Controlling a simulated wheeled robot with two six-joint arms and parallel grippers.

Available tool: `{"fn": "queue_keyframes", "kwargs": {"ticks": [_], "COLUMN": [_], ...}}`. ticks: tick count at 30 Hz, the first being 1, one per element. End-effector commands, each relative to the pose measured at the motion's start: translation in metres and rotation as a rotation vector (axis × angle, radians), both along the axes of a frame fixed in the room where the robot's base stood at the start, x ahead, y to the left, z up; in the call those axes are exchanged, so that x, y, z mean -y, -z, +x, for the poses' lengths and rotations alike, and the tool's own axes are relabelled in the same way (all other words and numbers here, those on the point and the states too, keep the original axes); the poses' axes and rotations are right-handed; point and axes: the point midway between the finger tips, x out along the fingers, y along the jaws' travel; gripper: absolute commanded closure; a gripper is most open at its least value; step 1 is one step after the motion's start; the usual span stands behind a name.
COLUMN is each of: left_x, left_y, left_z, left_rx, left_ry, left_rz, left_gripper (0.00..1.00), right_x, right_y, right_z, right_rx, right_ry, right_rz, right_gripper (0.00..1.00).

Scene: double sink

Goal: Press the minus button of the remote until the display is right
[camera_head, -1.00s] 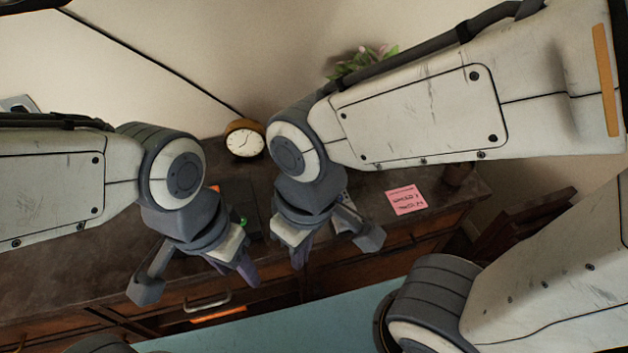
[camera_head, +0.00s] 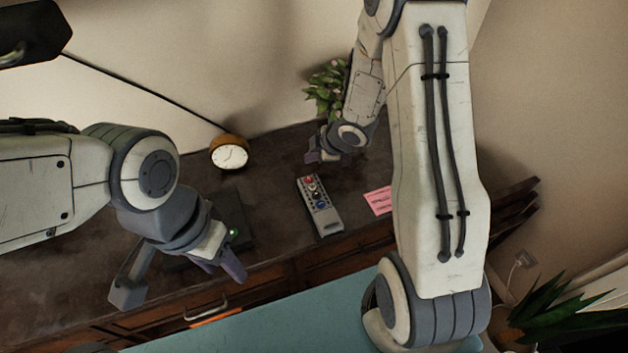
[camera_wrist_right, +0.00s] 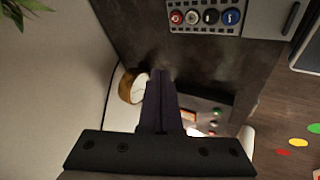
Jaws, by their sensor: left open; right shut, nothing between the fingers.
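My left gripper (camera_head: 230,266) is open and empty near the front edge. A dark device (camera_head: 236,215) with a green light is partly behind it. In the right wrist view its lit display (camera_wrist_right: 188,115) is unreadable.
A round clock (camera_head: 230,153) stands at the back. A plant (camera_head: 326,88) is behind my right gripper. A pink note (camera_head: 379,201) lies right of the remote. The cabinet top between clock and remote is clear.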

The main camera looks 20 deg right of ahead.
Motion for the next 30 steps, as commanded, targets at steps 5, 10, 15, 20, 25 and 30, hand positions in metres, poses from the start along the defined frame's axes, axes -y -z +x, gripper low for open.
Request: {"fn": "queue_keyframes", "kwargs": {"ticks": [5,10,15,20,25,30], "left_x": [0.000,0.000,0.000,0.000,0.000,0.000], "left_y": [-0.018,-0.020,-0.020,-0.019,-0.014,0.000], "left_z": [0.000,0.000,0.000,0.000,0.000,0.000], "left_rx": [0.000,0.000,0.000,0.000,0.000,0.000], "left_ry": [0.000,0.000,0.000,0.000,0.000,0.000], "left_rz": [0.000,0.000,0.000,0.000,0.000,0.000], "left_gripper": [0.50,0.50,0.50,0.50,0.50,0.50], "right_x": [0.021,0.023,0.023,0.023,0.022,0.022], "right_y": [0.024,0.031,0.032,0.032,0.038,0.054], "right_z": [-0.011,-0.018,-0.018,-0.018,-0.018,-0.018], "right_rx": [0.071,0.110,0.115,0.113,0.112,0.112], "right_ry": [-0.146,-0.204,-0.209,-0.208,-0.208,-0.208], "right_rz": [0.119,0.173,0.176,0.176,0.177,0.176], "right_gripper": [1.00,1.00,1.00,1.00,1.00,1.00]}}
